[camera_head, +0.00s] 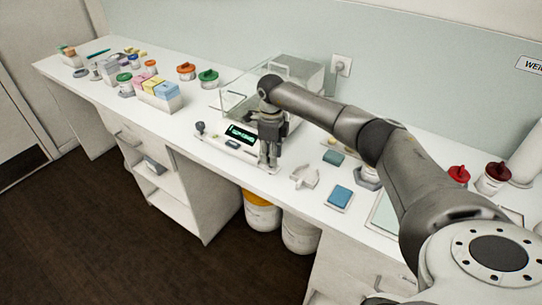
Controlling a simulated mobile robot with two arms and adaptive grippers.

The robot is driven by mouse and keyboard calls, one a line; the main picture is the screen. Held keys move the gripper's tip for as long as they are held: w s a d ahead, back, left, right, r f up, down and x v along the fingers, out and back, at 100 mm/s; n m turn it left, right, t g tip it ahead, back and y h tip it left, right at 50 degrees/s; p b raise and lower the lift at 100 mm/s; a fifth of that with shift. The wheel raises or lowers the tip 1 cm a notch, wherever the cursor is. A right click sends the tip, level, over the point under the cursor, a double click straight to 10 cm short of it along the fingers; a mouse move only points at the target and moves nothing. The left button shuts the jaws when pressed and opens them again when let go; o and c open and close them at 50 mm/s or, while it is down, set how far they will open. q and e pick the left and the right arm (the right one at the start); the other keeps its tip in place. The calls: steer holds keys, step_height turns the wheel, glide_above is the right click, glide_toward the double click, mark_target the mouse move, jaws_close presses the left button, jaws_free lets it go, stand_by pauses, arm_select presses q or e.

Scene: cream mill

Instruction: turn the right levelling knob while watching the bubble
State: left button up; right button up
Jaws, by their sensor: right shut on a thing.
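My right arm reaches in from the right over the bench. My right gripper (268,164) points down at the front right corner of the white balance (222,141) and is shut. The right levelling knob is hidden between or behind its fingers. The balance has a lit green display (241,133) and a clear draft shield (238,92). A dark round knob (200,127) shows at its front left corner. The bubble is too small to make out. My left gripper is not in view.
A white box of coloured packs (160,103) and several lidded jars stand left of the balance. A pale angular piece (304,177) and a blue pad (340,197) lie to the right of the gripper. The bench's front edge is close below it.

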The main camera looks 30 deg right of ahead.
steer(key=m, duration=0.6)
steer(key=shift+b, duration=0.3)
steer(key=shift+m, duration=0.3)
steer(key=o, duration=1)
steer(key=shift+o, duration=0.2)
steer(key=shift+r, duration=0.15)
step_height(320, 180, up, 12)
